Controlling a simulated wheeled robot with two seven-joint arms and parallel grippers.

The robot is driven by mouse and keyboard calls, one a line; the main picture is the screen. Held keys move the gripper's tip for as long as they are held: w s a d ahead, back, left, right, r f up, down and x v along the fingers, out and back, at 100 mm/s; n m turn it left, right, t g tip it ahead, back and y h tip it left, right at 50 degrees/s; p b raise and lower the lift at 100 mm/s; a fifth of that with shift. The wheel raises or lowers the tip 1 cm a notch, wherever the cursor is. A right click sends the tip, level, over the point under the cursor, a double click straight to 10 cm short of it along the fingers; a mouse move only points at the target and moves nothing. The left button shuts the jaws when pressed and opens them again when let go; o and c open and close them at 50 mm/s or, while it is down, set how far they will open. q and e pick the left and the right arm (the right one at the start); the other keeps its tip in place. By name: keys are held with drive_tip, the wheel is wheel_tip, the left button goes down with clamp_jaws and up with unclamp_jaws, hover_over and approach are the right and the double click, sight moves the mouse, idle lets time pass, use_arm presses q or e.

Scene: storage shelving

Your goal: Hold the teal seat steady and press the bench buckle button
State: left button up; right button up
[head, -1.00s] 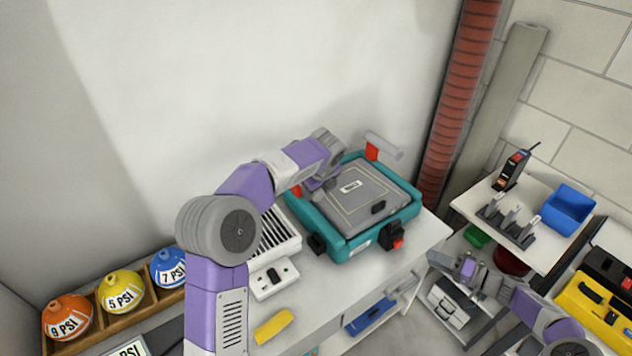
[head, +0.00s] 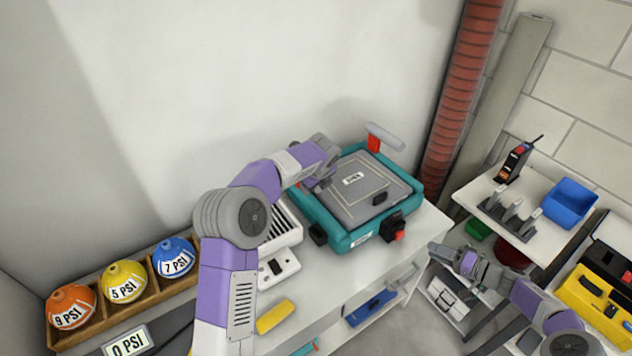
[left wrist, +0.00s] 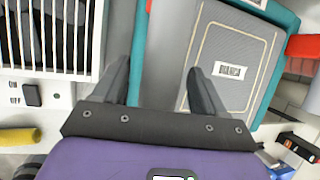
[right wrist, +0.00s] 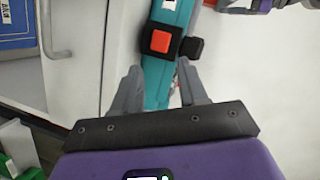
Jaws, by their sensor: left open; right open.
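The teal seat (head: 340,236) with a grey cushion (head: 362,190) sits on the white bench. A black buckle with a red button (head: 398,236) is at its front right corner. The button also shows in the right wrist view (right wrist: 160,41), ahead between my right fingertips. My right gripper (head: 438,248) is open and empty, just right of the buckle and apart from it. My left gripper (left wrist: 157,65) is open at the seat's left side. Its fingers straddle the seat's left edge strip in the left wrist view; I cannot tell if they touch it.
A white vented unit (head: 283,228) and a yellow piece (head: 275,316) lie left of the seat on the bench. A rack with orange, yellow and blue balls (head: 124,282) is at left. A side shelf holds a blue bin (head: 570,202). A red column stands behind.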

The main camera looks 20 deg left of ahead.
use_arm(q)
clamp_jaws()
idle(0.3)
use_arm(e)
drive_tip(key=c, duration=0.7)
drive_tip(key=m, duration=0.2)
drive_tip(key=s+m, duration=0.1)
drive_tip(key=m, duration=0.1)
drive_tip(key=s+m+t, duration=0.1)
drive_tip(key=m, duration=0.1)
drive_tip(key=shift+d+f+m+y, duration=0.3)
clamp_jaws()
drive_tip(key=s+d+m+t, duration=0.1)
drive_tip(key=m, duration=0.5)
drive_tip(key=s+f+m+t, duration=0.1)
drive_tip(key=m, duration=0.5)
drive_tip(key=s+d+m+t, duration=0.1)
drive_tip(key=s+m+t, duration=0.1)
drive_tip(key=m, duration=0.5)
drive_tip(key=shift+d+f, duration=0.3)
drive_tip(key=shift+f, duration=0.05)
